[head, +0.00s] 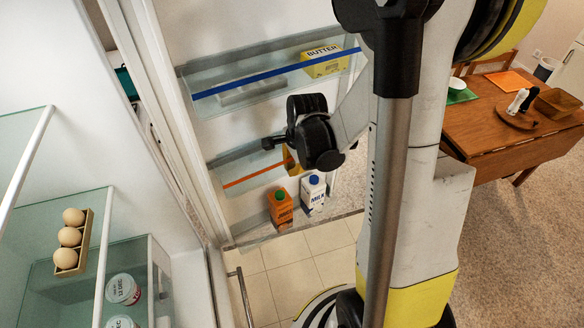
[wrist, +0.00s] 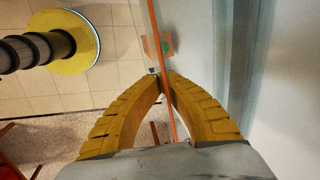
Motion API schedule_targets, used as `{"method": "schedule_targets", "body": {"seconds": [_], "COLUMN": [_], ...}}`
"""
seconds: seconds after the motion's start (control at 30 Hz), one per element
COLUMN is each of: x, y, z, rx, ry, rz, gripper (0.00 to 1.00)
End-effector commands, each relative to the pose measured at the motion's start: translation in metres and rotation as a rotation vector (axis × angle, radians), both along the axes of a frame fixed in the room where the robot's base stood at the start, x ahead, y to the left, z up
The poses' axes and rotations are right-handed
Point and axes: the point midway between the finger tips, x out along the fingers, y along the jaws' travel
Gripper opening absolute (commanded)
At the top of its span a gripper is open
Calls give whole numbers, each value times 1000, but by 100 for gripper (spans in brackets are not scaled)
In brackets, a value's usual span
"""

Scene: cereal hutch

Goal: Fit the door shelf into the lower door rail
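The door shelf, a clear bin with an orange front strip (head: 252,176), is against the inside of the open fridge door, below the blue-striped upper shelf (head: 270,75). In the wrist view the orange strip (wrist: 154,30) runs between my yellow fingertips (wrist: 163,80), which are closed together on it. In the head view my gripper (head: 288,160) is at the strip's right end, partly hidden by my own wrist. The lower door rail is not clearly visible, and I cannot tell whether the shelf touches it.
A butter box (head: 323,60) sits in the upper shelf. An orange carton (head: 280,207) and a white milk carton (head: 313,193) stand below the orange strip. Eggs (head: 70,240) and jars (head: 122,289) are inside the fridge at left. A wooden table (head: 480,135) stands at right.

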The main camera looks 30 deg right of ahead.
Motion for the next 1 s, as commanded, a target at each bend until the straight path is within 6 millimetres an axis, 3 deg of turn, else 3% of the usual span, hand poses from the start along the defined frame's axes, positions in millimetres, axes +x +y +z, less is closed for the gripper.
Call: {"method": "schedule_targets", "body": {"seconds": [1.0], "x": [1], "y": [6], "z": [0], "rx": [0], "ry": [0], "rz": [0], "gripper": [0]}}
